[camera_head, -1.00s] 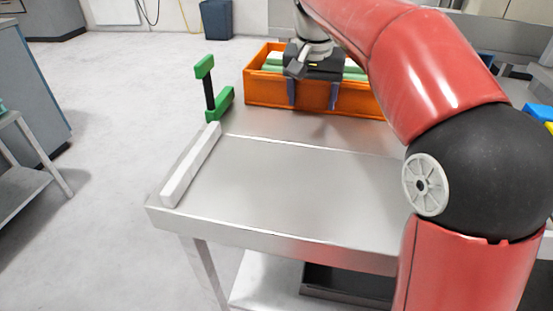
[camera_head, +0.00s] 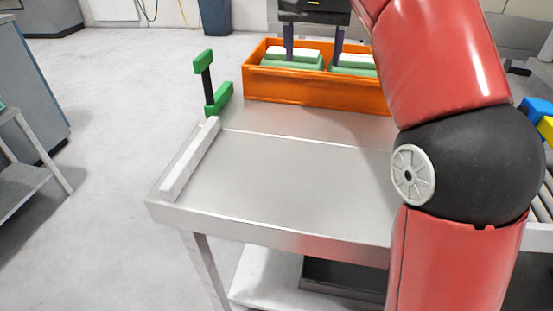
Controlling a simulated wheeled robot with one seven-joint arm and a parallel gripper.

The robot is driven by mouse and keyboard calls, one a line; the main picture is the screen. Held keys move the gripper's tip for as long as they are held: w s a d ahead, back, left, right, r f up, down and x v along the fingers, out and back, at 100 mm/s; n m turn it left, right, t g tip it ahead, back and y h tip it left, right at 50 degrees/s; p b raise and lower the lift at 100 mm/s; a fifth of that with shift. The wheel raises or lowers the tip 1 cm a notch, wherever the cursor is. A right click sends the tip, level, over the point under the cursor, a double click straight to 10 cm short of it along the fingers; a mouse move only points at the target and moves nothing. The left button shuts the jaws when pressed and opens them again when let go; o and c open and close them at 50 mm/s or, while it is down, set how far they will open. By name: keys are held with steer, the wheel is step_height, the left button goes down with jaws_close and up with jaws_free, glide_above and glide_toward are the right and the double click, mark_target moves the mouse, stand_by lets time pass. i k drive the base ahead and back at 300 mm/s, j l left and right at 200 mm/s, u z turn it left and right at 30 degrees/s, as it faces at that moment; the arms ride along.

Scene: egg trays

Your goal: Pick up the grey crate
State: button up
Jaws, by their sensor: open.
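I see no crate that is clearly grey. An orange crate (camera_head: 320,90) stands at the back of the steel table (camera_head: 290,180), with green egg trays (camera_head: 292,62) with white tops inside it. My gripper (camera_head: 314,57) is at the top of the view, open and empty. Its two dark fingers point down over the orange crate. I cannot tell whether the fingertips touch the trays. My red arm hides the crate's right end and the right side of the table.
A green and black bracket (camera_head: 210,85) stands at the table's left edge, with a white bar (camera_head: 190,160) in front of it. Blue (camera_head: 537,108) and yellow (camera_head: 546,128) items lie at the far right. The table's middle is clear.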

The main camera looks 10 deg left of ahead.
mark_target(355, 282)
steer(key=k, duration=1)
